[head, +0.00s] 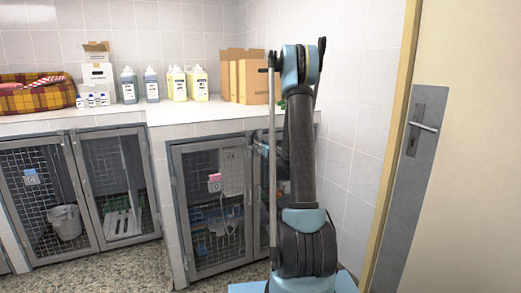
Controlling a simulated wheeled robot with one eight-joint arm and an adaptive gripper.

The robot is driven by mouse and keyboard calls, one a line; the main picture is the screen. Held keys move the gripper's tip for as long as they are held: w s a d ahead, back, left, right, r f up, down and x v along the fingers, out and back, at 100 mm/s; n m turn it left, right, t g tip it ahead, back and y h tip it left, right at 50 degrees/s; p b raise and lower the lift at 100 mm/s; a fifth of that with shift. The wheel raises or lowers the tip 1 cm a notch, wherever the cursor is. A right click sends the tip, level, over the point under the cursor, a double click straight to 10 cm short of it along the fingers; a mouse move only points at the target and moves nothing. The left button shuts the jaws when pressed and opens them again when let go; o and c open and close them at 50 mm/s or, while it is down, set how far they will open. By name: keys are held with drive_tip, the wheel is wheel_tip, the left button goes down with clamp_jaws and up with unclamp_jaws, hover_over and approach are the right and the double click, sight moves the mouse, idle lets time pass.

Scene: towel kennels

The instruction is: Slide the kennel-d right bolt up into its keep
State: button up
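The rightmost kennel (174,190) is set under the tiled counter, with grey-framed mesh doors. Its left door (212,205) looks shut and carries a pink-topped tag (214,183) whose letter is too small to read. Its right door (262,215) is mostly hidden behind my arm and a thin upright grey pole. A small grey shape (260,136) shows at the top of this door, left of my arm. I cannot tell whether it is bolt hardware or part of my gripper. The right bolt and its keep cannot be made out.
Bottles (175,84) and cardboard boxes (248,80) stand on the counter (195,112), with a plaid pet bed (38,93) at the left. Another kennel (38,200) with two doors is further left. A cream door (470,150) with a lever handle fills the right side. Speckled floor (140,265) lies clear in front.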

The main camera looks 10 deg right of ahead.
drive_tip(key=shift+s, duration=0.1)
drive_tip(key=v, duration=1.1)
drive_tip(key=shift+s, duration=0.35)
drive_tip(key=shift+d, duration=0.15)
